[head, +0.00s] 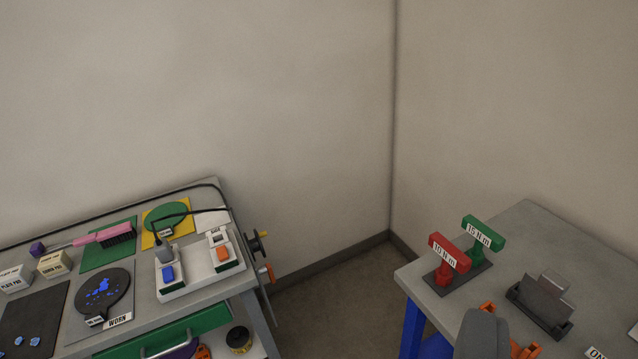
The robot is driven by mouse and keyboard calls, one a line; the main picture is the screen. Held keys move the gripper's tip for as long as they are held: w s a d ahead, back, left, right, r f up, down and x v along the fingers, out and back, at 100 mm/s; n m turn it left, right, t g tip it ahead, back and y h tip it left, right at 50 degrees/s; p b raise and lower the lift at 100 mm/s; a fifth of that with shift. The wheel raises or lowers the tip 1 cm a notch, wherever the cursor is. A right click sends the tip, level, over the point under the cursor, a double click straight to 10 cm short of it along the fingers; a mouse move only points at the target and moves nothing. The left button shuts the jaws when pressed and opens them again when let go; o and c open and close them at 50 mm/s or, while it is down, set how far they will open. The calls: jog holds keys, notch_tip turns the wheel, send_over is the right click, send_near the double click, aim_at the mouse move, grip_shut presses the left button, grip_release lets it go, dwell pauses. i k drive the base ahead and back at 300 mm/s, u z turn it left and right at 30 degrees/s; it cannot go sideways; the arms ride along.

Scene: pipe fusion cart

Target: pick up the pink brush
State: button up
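The pink brush (103,235) lies on a green mat (108,254) toward the back of the left bench. Its pink body has dark bristles, and a thin handle points left toward a small purple block. It lies apart from any gripper. A dark grey rounded block (482,335) rises at the bottom edge, in front of the right bench.
The left bench (209,306) holds a black cable behind the brush, a yellow plate (172,221), a switch box (199,270), a round black pan (103,293) and labelled blocks. The right bench (530,228) holds red and green T-handles. Floor shows between the benches.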

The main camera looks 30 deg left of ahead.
aim_at(122, 233)
jog(key=z, duration=0.05)
jog(key=i, duration=1.8)
jog(key=u, duration=3.45)
jog(key=i, duration=1.05)
jog(key=z, duration=0.05)
